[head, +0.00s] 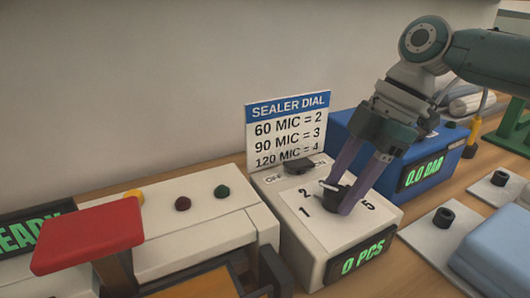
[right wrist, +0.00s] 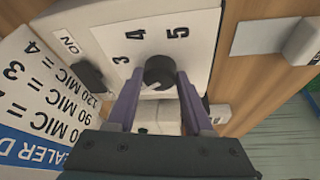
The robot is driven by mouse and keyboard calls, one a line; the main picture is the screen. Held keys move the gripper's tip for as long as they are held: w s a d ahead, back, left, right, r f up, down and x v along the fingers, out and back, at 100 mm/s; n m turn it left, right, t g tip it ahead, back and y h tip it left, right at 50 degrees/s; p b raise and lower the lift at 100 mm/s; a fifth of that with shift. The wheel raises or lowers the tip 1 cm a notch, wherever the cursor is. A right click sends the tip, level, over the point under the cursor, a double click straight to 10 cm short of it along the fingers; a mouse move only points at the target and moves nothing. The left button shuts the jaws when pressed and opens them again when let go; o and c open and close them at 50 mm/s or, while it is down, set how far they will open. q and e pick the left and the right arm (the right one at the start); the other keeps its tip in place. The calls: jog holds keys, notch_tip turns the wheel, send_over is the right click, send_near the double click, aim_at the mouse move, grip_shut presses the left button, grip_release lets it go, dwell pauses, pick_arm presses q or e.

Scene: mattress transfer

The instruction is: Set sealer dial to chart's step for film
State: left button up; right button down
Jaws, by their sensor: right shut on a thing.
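The sealer dial, a black knob (head: 335,197), sits on a white plate on a cream control box (head: 299,245). My right gripper (head: 343,196) is shut on the knob from above, one finger on each side; the knob also shows between the fingers in the right wrist view (right wrist: 160,72). A white mark on the knob points left, roughly towards 2; its exact step is hard to tell. Steps 1, 2 and 5 show in the head view, 3, 4 and 5 in the wrist view. The chart (head: 287,130) reads 60 MIC = 2, 90 MIC = 3, 120 MIC = 4. No film thickness is readable.
A black ON/OFF switch (head: 298,166) lies behind the dial. A blue box (head: 350,127) showing 0.0 BAR stands behind my right gripper. The white sealer (head: 205,245) with a red pad (head: 88,236) is at left. Black knobs on plates and a blue folded item (head: 497,245) are at right.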

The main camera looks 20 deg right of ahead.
jog(key=shift+c, duration=1.5)
grip_release()
pick_arm(q)
jog(key=shift+d, duration=0.1)
pick_arm(e)
jog(key=shift+r, duration=0.1)
pick_arm(q)
jog(key=shift+r+p, duration=0.3)
pick_arm(e)
jog(key=v, duration=0.9)
jog(key=shift+d+r, duration=0.15)
jog(key=shift+r, duration=0.2)
